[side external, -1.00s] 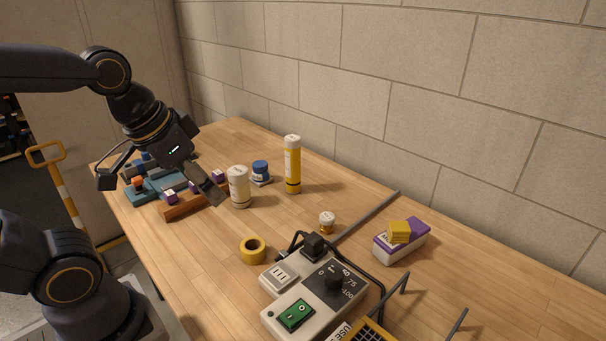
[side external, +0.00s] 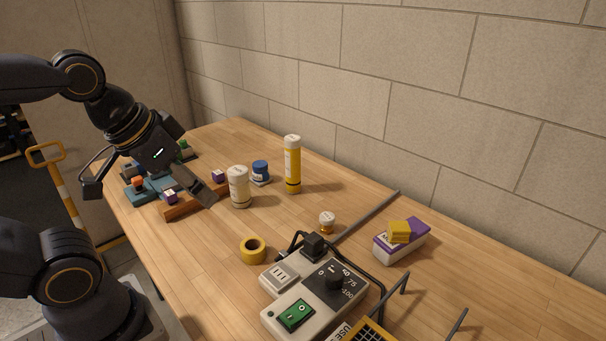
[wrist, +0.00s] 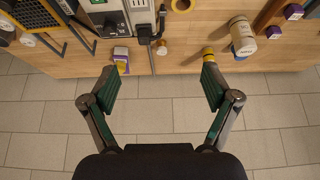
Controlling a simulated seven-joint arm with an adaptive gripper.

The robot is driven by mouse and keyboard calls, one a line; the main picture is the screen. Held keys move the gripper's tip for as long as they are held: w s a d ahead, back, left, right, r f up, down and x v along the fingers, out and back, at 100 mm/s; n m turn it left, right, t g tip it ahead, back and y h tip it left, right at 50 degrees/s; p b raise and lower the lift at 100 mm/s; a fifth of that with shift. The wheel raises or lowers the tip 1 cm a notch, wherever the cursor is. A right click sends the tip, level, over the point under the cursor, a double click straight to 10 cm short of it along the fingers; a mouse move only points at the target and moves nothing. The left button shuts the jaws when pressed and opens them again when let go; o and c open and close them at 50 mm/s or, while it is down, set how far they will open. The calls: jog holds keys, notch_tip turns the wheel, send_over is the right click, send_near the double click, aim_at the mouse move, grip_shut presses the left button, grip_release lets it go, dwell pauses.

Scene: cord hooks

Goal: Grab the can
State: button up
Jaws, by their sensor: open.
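No thing is clearly labelled as a can. The most can-like is a white cylinder (side external: 239,188) with a pale lid, upright on the table; a matching white cylinder shows at upper right in the wrist view (wrist: 241,32). A taller yellow cylinder (side external: 292,168) with a white cap stands to its right. My gripper (side external: 208,194) is left of the white cylinder in the side view, apparently above the table. In the wrist view my gripper (wrist: 160,86) is spread wide with nothing between the fingers.
A blue-lidded jar (side external: 260,171) stands between the cylinders. A wooden rail with purple blocks (side external: 182,209) lies under the gripper. Yellow tape (side external: 253,249), a small jar (side external: 327,222), a control box (side external: 315,296) and a purple-white box (side external: 401,241) are nearer. A block wall backs the table.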

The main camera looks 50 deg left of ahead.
jog(key=shift+o, duration=0.3)
jog(key=w+r+m+t, duration=0.1)
jog(key=w+r, duration=0.3)
jog(key=n+g+y, duration=0.1)
jog(key=n+g, duration=0.1)
jog(key=n, duration=0.3)
send_over(235, 172)
jog(key=s+d, duration=0.2)
jog(key=s, duration=0.2)
notch_tip(235, 172, down, 12)
jog(key=x, duration=0.6)
jog(key=a+x, duration=0.1)
jog(key=x, duration=0.2)
jog(key=shift+s+f, duration=0.15)
jog(key=shift+f, duration=0.2)
jog(key=shift+s+x, duration=0.1)
jog(key=shift+x, duration=1.4)
jog(key=shift+s+x, duration=0.15)
jog(key=shift+x, duration=1.4)
jog(key=shift+a, duration=0.15)
jog(key=c, duration=1.6)
